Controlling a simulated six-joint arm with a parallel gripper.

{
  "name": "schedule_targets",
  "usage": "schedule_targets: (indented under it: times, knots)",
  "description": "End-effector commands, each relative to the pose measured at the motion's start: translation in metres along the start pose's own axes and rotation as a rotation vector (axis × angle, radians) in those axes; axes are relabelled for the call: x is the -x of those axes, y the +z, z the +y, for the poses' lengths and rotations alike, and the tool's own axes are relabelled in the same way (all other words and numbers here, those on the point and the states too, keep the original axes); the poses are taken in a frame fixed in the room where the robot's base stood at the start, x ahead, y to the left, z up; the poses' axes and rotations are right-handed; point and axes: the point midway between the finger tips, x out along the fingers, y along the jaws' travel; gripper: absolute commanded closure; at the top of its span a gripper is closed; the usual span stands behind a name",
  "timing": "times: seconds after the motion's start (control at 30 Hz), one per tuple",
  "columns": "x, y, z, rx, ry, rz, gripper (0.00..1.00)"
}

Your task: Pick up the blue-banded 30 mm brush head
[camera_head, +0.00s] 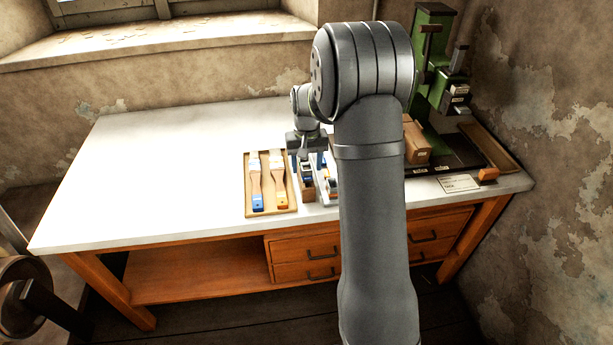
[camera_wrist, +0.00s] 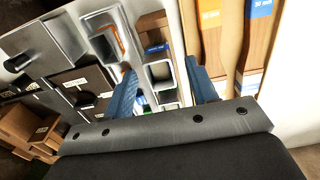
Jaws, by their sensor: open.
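My gripper (camera_wrist: 160,65) is open in the wrist view, its two blue fingers on either side of a hollow rectangular metal piece (camera_wrist: 160,76). A small wooden block with a blue label (camera_wrist: 155,47) stands just beyond this piece. No blue band is clear on the metal piece, so I cannot tell if it is the 30 mm brush head. Contact with the fingers is not clear. In the head view my gripper (camera_head: 309,151) is over the small parts right of the brush tray; my arm hides part of that area.
A wooden tray (camera_head: 248,183) holds two wooden-handled brush pieces, one blue-labelled (camera_head: 257,201) and one orange-labelled (camera_head: 283,200). A green press (camera_head: 435,60) stands at the back right. A larger metal piece with orange inside (camera_wrist: 108,32) is nearby. The left of the white table (camera_head: 150,160) is clear.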

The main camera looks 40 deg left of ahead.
Motion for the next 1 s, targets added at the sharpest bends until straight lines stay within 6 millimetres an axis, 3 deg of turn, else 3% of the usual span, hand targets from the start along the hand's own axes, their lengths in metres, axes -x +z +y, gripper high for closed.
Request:
schedule_targets:
  times: [0.13, 0.37, 0.47, 0.63, 0.87, 1.0]
  knots:
    - [-0.016, 0.0, -0.001, 0.0, 0.0, 0.0, 0.47]
    - [-0.018, 0.0, 0.0, 0.0, 0.0, 0.001, 0.47]
    - [-0.018, 0.0, 0.0, 0.0, 0.0, 0.001, 0.61]
    - [-0.018, 0.0, 0.0, 0.0, 0.0, 0.001, 0.94]
    - [-0.017, 0.0, 0.0, 0.0, 0.0, 0.002, 0.96]
    - [-0.007, -0.001, 0.0, 0.0, 0.0, 0.004, 0.96]
